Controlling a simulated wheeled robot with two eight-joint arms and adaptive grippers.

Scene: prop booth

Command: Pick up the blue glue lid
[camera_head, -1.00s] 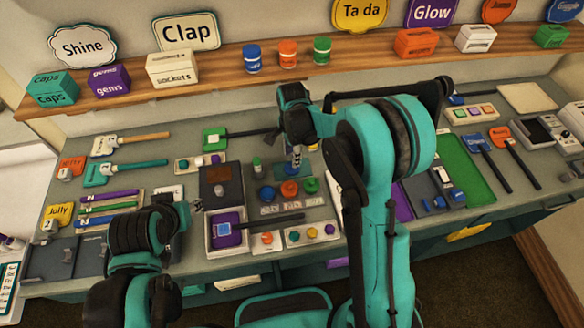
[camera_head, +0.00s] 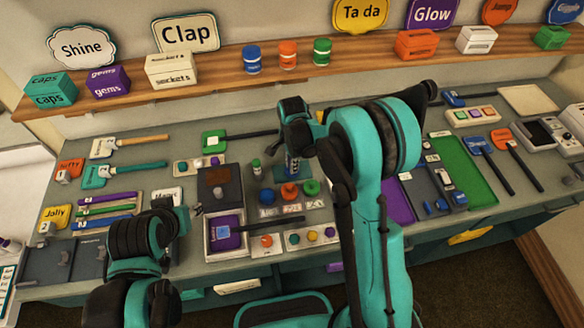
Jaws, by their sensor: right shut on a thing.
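My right gripper (camera_head: 292,152) points down over the middle of the bench. It is shut on a small blue piece, the blue glue lid (camera_head: 292,164), which the fingers largely hide. The piece is low over a blue-grey base, and I cannot tell whether it is clear of what lies below. A small green-topped bottle (camera_head: 256,168) stands to the left. My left gripper (camera_head: 196,211) is low at the left, beside a dark box, and its fingers are too small to read.
Orange (camera_head: 289,191) and green (camera_head: 311,187) round pieces stand just in front of the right gripper. A brown-and-grey box (camera_head: 219,187) and a purple tray (camera_head: 225,232) are to the left. Several canisters line the shelf (camera_head: 200,80) behind.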

